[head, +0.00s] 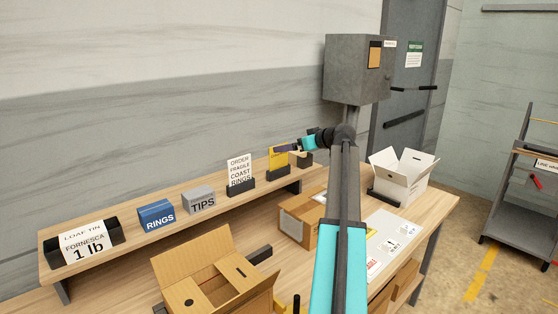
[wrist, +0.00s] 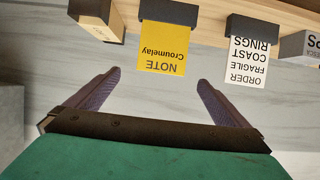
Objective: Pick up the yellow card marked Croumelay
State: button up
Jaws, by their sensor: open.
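The yellow card (wrist: 165,47) reads "NOTE Croumelay" upside down in the wrist view. It sits in a dark holder (wrist: 168,12) on the wooden shelf. In the head view the yellow card (head: 277,161) stands near the shelf's right end, partly behind my gripper. My gripper (wrist: 160,78) is open and empty in the wrist view, its two fingers spread to either side of the card's lower part in the picture, apart from it. My gripper (head: 297,148) also shows in the head view, right at the card; its fingertips are hard to make out there.
A white card (wrist: 248,62) reading "ORDER FRAGILE COAST RINGS" stands beside the yellow one. A wooden block (wrist: 97,20) sits on its other side. The blue RINGS box (head: 157,215) and grey TIPS box (head: 199,201) stand farther left. Open cartons (head: 211,268) occupy the bench below.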

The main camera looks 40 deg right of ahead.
jog(key=shift+p+x, duration=0.4)
jog(key=shift+x, duration=1.5)
jog(key=p, duration=0.3)
send_over(279, 161)
jog(key=shift+w+f, duration=0.15)
jog(key=shift+f, duration=0.75)
jog(key=shift+c, duration=0.3)
jog(key=c, duration=1.3)
jog(key=shift+c, duration=0.2)
